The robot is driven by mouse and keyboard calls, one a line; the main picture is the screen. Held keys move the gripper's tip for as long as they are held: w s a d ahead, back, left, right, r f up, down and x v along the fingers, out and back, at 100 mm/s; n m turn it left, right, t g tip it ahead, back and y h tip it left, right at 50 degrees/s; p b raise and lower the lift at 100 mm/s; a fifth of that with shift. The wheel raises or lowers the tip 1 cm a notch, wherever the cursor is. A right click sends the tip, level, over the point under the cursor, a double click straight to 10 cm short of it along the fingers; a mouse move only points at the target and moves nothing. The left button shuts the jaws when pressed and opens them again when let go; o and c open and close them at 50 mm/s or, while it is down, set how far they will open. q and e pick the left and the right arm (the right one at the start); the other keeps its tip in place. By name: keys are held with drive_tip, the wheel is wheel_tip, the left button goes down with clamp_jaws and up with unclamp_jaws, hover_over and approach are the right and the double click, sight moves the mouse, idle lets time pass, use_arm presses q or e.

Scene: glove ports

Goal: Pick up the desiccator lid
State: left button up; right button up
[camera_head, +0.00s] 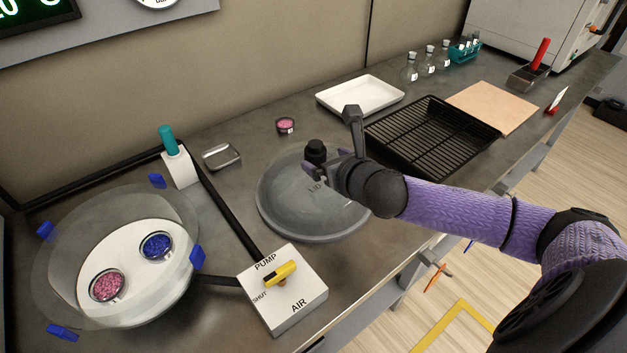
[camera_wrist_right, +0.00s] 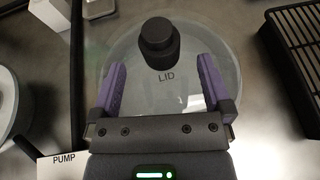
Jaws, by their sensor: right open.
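The desiccator lid (camera_head: 285,207) is a clear, round dome with a black knob (camera_head: 316,151), lying on the grey bench in the middle of the head view. In the right wrist view the lid (camera_wrist_right: 195,45) shows its knob (camera_wrist_right: 159,42) and the word LID. My right gripper (camera_wrist_right: 162,80) is open, with its purple fingers apart. The knob appears just beyond the fingertips, roughly centred between them, and nothing is held. In the head view my right gripper (camera_head: 330,172) is over the lid beside the knob. My left gripper is not in view.
The open desiccator base (camera_head: 60,240) with two dishes stands at the left. A PUMP/AIR valve box (camera_head: 283,290) sits left of the lid. A black rack tray (camera_head: 435,135) and a white tray (camera_head: 360,95) lie behind and to the right. A small pink dish (camera_head: 285,126) is behind the lid.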

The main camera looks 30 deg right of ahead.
sight(321, 157)
drive_tip(key=b+x, duration=0.1)
drive_tip(key=x, duration=0.3)
drive_tip(key=shift+f, duration=0.15)
clamp_jaws()
